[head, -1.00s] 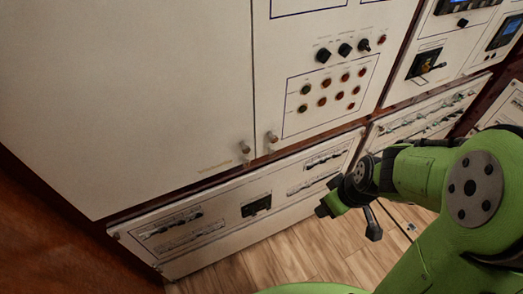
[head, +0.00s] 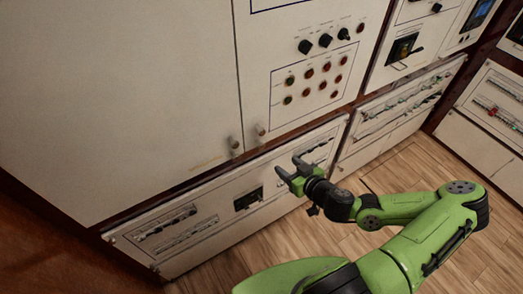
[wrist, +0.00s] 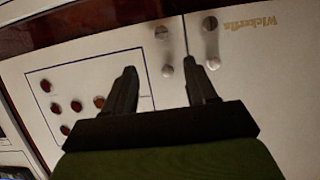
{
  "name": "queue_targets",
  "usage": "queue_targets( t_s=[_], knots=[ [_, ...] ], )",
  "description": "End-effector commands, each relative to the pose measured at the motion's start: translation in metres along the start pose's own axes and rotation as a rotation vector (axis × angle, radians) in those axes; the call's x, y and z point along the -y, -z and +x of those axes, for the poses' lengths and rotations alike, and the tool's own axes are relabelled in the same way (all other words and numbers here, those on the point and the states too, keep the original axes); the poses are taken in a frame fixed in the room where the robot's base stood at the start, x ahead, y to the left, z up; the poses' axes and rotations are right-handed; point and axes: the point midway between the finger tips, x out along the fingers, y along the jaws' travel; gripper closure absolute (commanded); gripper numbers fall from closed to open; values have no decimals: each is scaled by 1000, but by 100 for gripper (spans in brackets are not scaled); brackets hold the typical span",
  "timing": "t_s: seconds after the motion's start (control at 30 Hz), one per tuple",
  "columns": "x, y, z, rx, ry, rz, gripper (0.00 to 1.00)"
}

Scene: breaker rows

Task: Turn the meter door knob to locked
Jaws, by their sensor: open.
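Two small metal knobs sit low on the white cabinet, either side of a door seam. The left knob (head: 235,143) is on the large blank door, and the right knob (head: 261,130) is on the panel with buttons. I cannot tell which is the meter door knob, and no locked mark is readable. My gripper (head: 289,165) is open and empty, below and right of both knobs, apart from them. In the wrist view, my gripper (wrist: 160,68) points at the cabinet. The button-panel knob (wrist: 165,50) shows near the fingertips, and the blank-door knob (wrist: 211,40) is further right.
Black rotary knobs (head: 325,41) and rows of coloured buttons (head: 310,85) are on the panel above. A lower breaker panel (head: 215,228) runs beneath the doors. More breaker panels (head: 500,105) stand at the right. The wooden floor (head: 400,170) is clear.

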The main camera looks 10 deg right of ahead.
Motion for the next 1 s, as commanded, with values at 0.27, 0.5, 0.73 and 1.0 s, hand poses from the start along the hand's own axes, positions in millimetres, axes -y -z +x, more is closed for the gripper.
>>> queue_targets(
  t_s=[0.27,0.5,0.73,1.0],
  knots=[
    [3,-7,25,-7,2,-11,43],
    [3,-6,47,-4,3,-9,43],
    [3,4,86,-9,5,0,43],
    [3,3,139,-9,4,-1,43]
  ],
)
